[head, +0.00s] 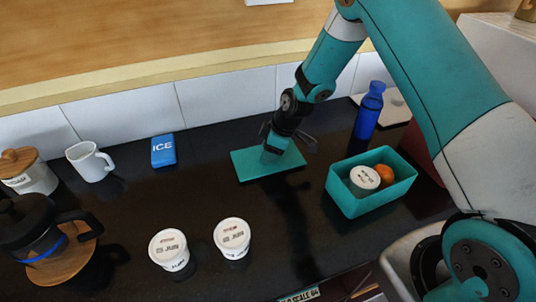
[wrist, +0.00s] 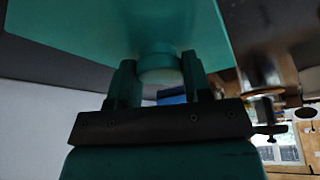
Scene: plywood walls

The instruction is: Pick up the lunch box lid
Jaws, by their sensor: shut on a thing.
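The lunch box lid (head: 252,166) is a flat teal rectangle over the black counter, left of the open teal lunch box (head: 351,203). My gripper (head: 274,148) points down at the lid and is shut on its raised round knob. In the wrist view the lid (wrist: 120,25) fills the upper part, and its knob (wrist: 158,66) sits between the two fingers of my gripper (wrist: 157,82). Whether the lid touches the counter is hard to tell. The lunch box holds a white-lidded cup (head: 364,178) and an orange (head: 384,173).
A blue bottle (head: 369,110) stands behind the lunch box. A blue ICE pack (head: 163,150) and a white mug (head: 91,162) are to the left. Two lidded cups (head: 169,249) (head: 232,237) stand in front. A French press (head: 40,235) stands at far left. Counter between is clear.

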